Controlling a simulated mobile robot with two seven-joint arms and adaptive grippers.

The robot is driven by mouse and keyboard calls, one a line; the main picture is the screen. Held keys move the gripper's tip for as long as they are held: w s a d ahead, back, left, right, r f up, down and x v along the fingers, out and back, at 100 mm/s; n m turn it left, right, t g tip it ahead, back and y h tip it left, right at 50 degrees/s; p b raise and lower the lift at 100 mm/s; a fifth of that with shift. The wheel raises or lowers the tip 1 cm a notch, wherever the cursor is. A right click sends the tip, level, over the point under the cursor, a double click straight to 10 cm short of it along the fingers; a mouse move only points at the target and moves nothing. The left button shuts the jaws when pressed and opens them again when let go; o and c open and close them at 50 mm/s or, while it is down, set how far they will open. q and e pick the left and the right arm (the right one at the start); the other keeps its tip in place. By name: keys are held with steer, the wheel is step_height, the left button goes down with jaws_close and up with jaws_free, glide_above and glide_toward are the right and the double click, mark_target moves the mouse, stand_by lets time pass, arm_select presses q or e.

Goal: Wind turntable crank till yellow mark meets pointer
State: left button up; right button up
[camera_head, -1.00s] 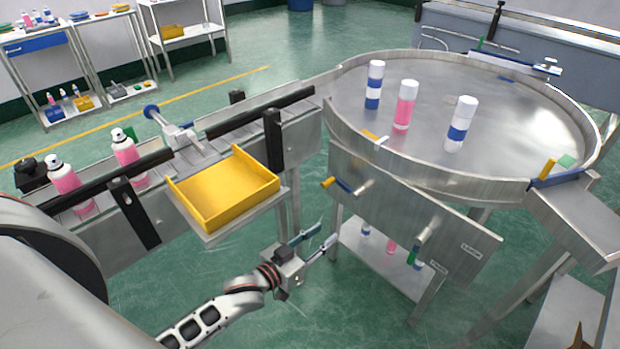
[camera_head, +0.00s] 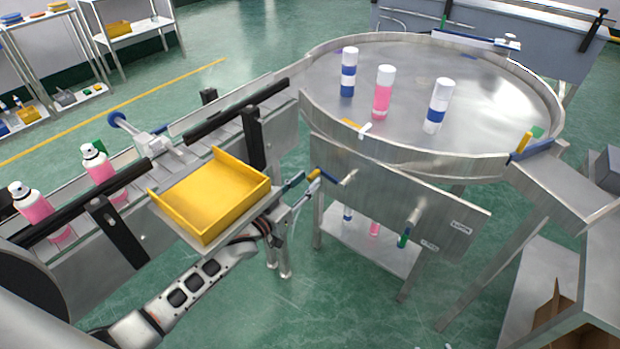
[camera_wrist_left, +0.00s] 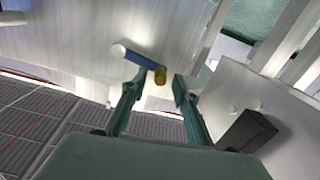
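The round steel turntable (camera_head: 455,105) stands at the right in the head view. A yellow mark (camera_head: 349,124) on its disc lies just left of a white pointer (camera_head: 366,129) at the near rim. The crank on the panel below has a blue arm (camera_head: 327,179) and a yellow handle (camera_head: 313,175), which points left. My left gripper (camera_head: 301,185) is close to the handle. In the left wrist view, my left gripper (camera_wrist_left: 157,88) is open, with the yellow handle (camera_wrist_left: 160,75) in line with the gap between its fingertips; contact cannot be told. My right gripper is not in view.
A second crank with a green handle (camera_head: 404,238) is lower right on the panel (camera_head: 395,195). A yellow tray (camera_head: 212,197) sits beside the conveyor, above my left forearm. Three bottles stand on the turntable, including a pink one (camera_head: 383,95). A chute (camera_head: 560,180) juts out at right.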

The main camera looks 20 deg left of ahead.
arm_select(q)
steer(key=shift+x, duration=1.3)
